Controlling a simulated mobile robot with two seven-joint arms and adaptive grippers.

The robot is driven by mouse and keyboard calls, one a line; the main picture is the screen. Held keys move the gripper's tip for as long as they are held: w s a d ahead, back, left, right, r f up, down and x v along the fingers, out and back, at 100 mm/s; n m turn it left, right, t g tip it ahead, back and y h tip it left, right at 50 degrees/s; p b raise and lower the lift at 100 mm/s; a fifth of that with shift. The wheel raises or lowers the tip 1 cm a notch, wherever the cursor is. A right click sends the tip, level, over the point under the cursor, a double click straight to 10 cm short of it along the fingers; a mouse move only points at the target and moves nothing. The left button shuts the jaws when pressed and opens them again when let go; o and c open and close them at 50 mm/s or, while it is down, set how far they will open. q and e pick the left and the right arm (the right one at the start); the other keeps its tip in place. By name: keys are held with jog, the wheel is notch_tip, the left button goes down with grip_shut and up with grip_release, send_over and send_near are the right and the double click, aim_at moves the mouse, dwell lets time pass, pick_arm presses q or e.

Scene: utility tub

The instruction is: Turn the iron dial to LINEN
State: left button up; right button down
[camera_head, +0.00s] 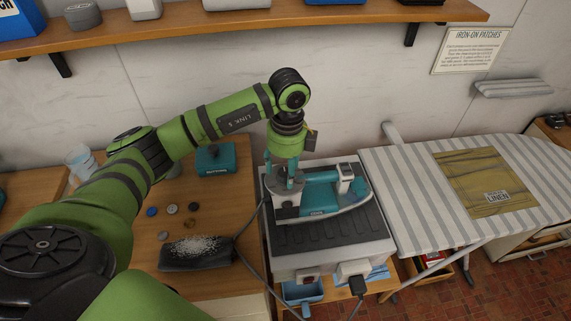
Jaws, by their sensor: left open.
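A teal and white iron (330,204) lies on a dark ribbed rest on a white cabinet, with its tip to the right. My left gripper (285,188) points down at the iron's left end, at the back of its handle. It hides that part of the iron, and I cannot tell whether it touches. The dial and its marks are too small or hidden to read. A cloth with a LINEN label (497,196) lies on the striped ironing board (408,212). My right gripper is not in view.
A grey cable runs past the cabinet's left side (265,250). A dark tray (192,253) of white grains, several small discs (172,208) and a teal box (215,160) are on the wooden table. A shelf (250,24) runs above my left arm.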

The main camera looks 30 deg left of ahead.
pick_arm(q)
jog(key=shift+f, duration=0.2)
jog(key=c, duration=1.2)
jog(key=shift+o, duration=0.2)
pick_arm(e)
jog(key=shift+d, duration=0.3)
